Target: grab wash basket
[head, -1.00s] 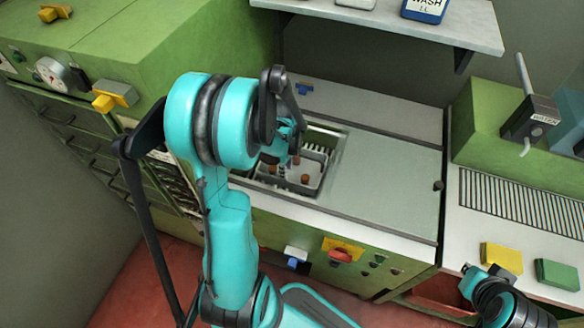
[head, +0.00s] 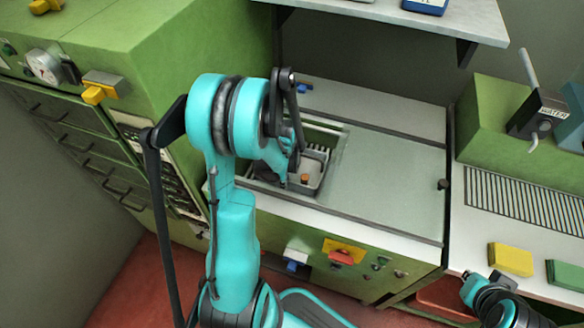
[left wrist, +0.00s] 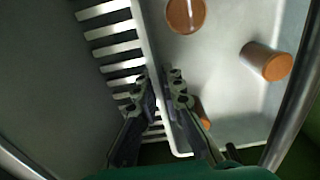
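The wash basket (head: 322,163) is a small grey open box with corks inside, sitting in the sunken tank of the counter. In the left wrist view its rim (left wrist: 150,62) runs between my left gripper's fingers (left wrist: 160,84). Those fingers are apart, one on each side of the slotted basket wall. I cannot tell whether they touch it. In the head view my left gripper (head: 287,168) is at the basket's left side and its arm hides part of the basket. Corks (left wrist: 266,62) lie inside. My right gripper (head: 488,284) is low at the right, its fingers unclear.
The tank's metal rim (head: 338,142) closely surrounds the basket. A flat grey cover (head: 390,180) lies to its right. A shelf (head: 455,25) hangs above at the back. A yellow block (head: 510,259) and green block (head: 566,274) are near my right arm.

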